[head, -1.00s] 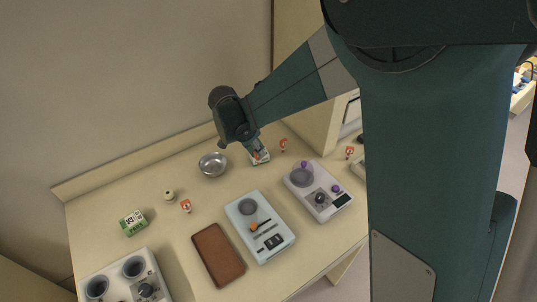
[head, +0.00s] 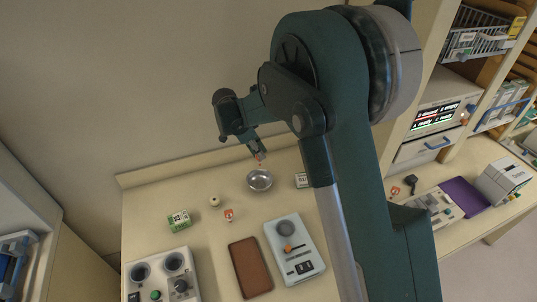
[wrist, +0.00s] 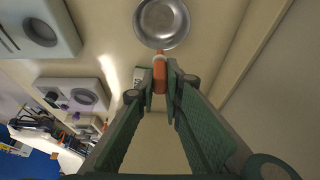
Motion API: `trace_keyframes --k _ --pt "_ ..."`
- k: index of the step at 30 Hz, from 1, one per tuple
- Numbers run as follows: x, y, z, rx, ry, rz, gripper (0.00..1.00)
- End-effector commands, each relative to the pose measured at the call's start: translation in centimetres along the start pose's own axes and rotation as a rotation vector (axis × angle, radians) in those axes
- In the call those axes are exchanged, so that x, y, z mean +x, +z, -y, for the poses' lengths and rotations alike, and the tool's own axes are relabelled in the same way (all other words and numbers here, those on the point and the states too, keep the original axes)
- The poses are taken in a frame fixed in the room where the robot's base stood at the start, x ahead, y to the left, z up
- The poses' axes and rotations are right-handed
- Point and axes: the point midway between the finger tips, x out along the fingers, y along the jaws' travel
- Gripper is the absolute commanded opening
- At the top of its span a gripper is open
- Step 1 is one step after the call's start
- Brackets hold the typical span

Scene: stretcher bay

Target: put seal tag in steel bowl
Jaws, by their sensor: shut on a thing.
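The steel bowl (head: 260,181) is a round, shiny, empty-looking dish near the back of the table. It also shows at the top of the wrist view (wrist: 162,22). My gripper (head: 258,156) is shut on a small orange seal tag, which shows between the fingertips in the wrist view (wrist: 160,70). In the head view the gripper and tag are above the bowl's far side, apart from the table. In the wrist view the tag's tip appears close to the bowl's rim; whether it is over the rim is unclear. The tag's lower part is hidden by the fingers.
A small white box (head: 302,180) stands right of the bowl. An orange-and-white tag (head: 229,215), a cream jar (head: 214,201) and a green box (head: 179,220) lie to the left. A brown tray (head: 250,268) and a pale blue device (head: 294,250) are nearer. My arm covers the right side.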

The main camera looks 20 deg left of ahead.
Motion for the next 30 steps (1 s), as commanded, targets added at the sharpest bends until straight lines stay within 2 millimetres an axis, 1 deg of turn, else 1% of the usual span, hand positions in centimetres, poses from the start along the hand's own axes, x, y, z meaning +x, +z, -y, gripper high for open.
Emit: trace_keyframes --k 4,17,23,30 --pt "-0.1 0.3 0.3 0.002 0.001 0.000 0.04" --pt "0.0 0.3 0.3 0.001 0.001 0.000 0.04" --pt "0.7 0.6 0.3 0.001 0.001 0.000 0.04" --pt "2.1 1.2 0.3 0.001 0.001 0.000 0.04"
